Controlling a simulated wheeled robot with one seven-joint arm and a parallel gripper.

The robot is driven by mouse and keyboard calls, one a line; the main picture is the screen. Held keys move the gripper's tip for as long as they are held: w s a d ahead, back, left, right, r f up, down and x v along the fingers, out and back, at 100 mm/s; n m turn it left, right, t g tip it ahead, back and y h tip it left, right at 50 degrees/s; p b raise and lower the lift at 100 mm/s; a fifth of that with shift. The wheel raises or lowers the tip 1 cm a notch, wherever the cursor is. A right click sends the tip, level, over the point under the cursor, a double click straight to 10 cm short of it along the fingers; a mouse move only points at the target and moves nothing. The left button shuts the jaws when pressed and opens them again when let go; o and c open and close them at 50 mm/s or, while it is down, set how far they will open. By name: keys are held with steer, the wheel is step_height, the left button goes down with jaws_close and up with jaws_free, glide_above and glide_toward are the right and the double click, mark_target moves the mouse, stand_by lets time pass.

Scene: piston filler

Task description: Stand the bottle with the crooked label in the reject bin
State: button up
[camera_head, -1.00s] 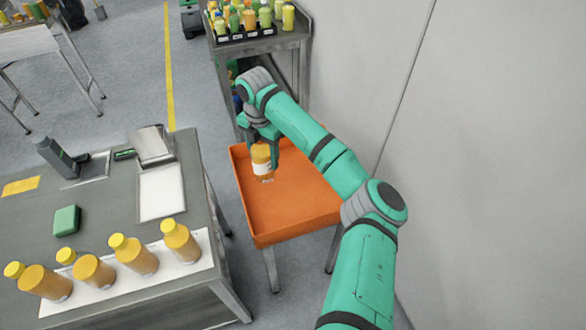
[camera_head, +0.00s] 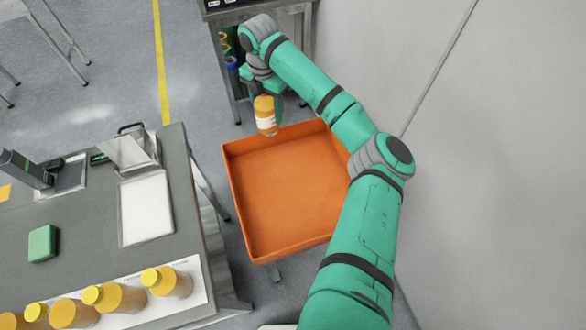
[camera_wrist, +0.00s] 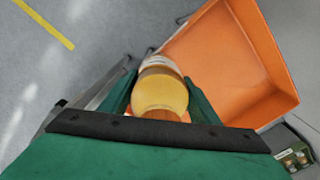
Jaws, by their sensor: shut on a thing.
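My gripper (camera_head: 264,94) is shut on an orange bottle (camera_head: 265,117) with a white label. The bottle hangs near upright, slightly tilted, by the far rim of the orange reject bin (camera_head: 290,190). In the wrist view the bottle (camera_wrist: 159,88) sits between the two green fingers, with the bin (camera_wrist: 235,55) beyond it to the right. The bin is a shallow square tray on legs, and it looks empty. I cannot tell whether the bottle is over the bin or just outside its far edge. Whether the label is crooked is too small to tell.
Several yellow-capped orange bottles (camera_head: 118,298) stand on a white strip along the front of the grey table (camera_head: 85,225). A white panel (camera_head: 146,208), a green block (camera_head: 42,243) and a device lie there too. A metal rack (camera_head: 230,70) stands behind the bin. A wall closes the right.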

steer(key=shift+s+d+f, duration=1.1)
steer(key=shift+s+f, duration=0.7)
steer(key=shift+f, duration=0.25)
steer(key=shift+s+d+f, duration=1.15)
steer(key=shift+s+f, duration=0.6)
steer(key=shift+f, duration=0.25)
steer(key=shift+s+d+f, duration=1.1)
steer(key=shift+s+f, duration=0.7)
steer(key=shift+f, duration=0.25)
steer(key=shift+f, duration=0.15)
steer(key=o, duration=1.5)
steer(key=shift+o, duration=0.2)
step_height(320, 180, up, 12)
